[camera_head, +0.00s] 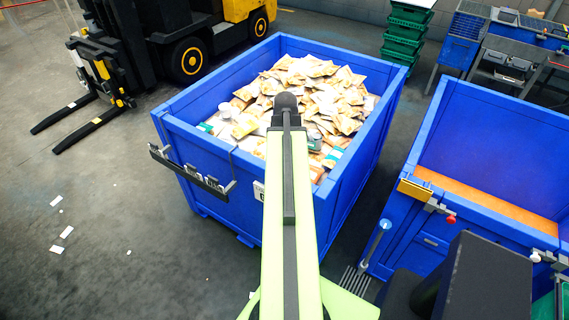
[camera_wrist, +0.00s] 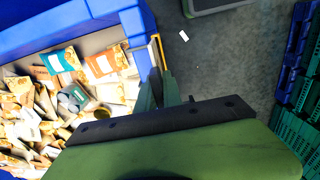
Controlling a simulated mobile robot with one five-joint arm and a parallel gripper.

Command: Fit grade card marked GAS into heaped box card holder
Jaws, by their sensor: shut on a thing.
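A small white card (camera_head: 258,190) with a dark letter like G shows at the left edge of my arm, against the near wall of the heaped blue box (camera_head: 340,205). My arm hides the rest of its marking. My gripper is hidden below the arm in the head view. In the wrist view my gripper (camera_wrist: 162,92) is shut beside the box's blue wall (camera_wrist: 143,35); the thing between its fingers is hardly visible, seemingly the card. I cannot make out the card holder for certain; my arm covers part of the near wall.
Packets (camera_head: 315,90) fill the box. A dark rail with clips (camera_head: 192,172) is on its left near wall. Another blue box (camera_head: 490,150) stands right. A forklift (camera_head: 170,35) and green crates (camera_head: 405,35) stand behind. White scraps (camera_head: 66,232) lie on open floor at left.

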